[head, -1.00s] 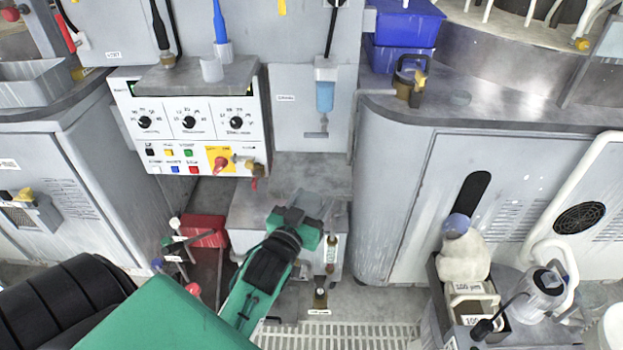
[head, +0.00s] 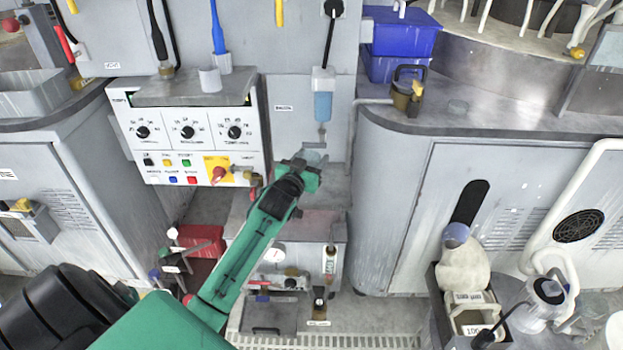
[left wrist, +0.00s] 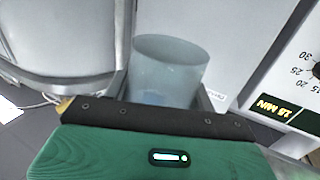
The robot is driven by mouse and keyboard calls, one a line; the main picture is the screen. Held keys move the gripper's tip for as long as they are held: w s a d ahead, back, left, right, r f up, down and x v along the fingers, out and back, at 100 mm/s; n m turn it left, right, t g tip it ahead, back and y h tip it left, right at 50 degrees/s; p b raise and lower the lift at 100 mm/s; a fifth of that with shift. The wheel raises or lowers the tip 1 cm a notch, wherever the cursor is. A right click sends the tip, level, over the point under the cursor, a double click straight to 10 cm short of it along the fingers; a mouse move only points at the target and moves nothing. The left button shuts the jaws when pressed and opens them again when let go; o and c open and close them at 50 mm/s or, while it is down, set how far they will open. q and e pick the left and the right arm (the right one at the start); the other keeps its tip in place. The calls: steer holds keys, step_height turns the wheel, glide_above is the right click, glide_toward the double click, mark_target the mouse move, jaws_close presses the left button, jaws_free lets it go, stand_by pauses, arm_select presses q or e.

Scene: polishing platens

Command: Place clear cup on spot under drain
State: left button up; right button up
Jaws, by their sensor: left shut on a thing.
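My left gripper (head: 306,172) is shut on the clear cup (left wrist: 168,68), which stands between its fingers in the left wrist view. In the head view the cup (head: 312,156) shows faintly at the gripper's tip. The gripper is raised in front of the grey wall panel, just below the drain (head: 322,134). The drain is a thin spout under a blue-filled cylinder (head: 323,104). A grey metal ledge (head: 325,222) lies below the gripper. The spot itself cannot be made out. My right gripper is not in view.
A white control panel (head: 188,132) with knobs and buttons stands left of the gripper. A grey cabinet (head: 400,200) stands to the right. A red box (head: 203,240) and small fittings lie low on the left. A brass-coloured pot (head: 406,92) sits on the right counter.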

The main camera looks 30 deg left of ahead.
arm_select(q)
step_height(320, 180, down, 2)
steer(key=shift+s+d+f, duration=0.1)
steer(key=shift+d, duration=0.05)
steer(key=shift+f, duration=0.4)
step_height(320, 180, down, 3)
steer(key=shift+f+b, duration=0.2)
steer(key=shift+b, duration=0.1)
steer(key=shift+f, duration=0.2)
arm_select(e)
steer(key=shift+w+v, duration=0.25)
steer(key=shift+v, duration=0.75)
arm_select(q)
steer(key=shift+f, duration=0.15)
steer(key=o, duration=1)
steer(key=shift+o, duration=0.2)
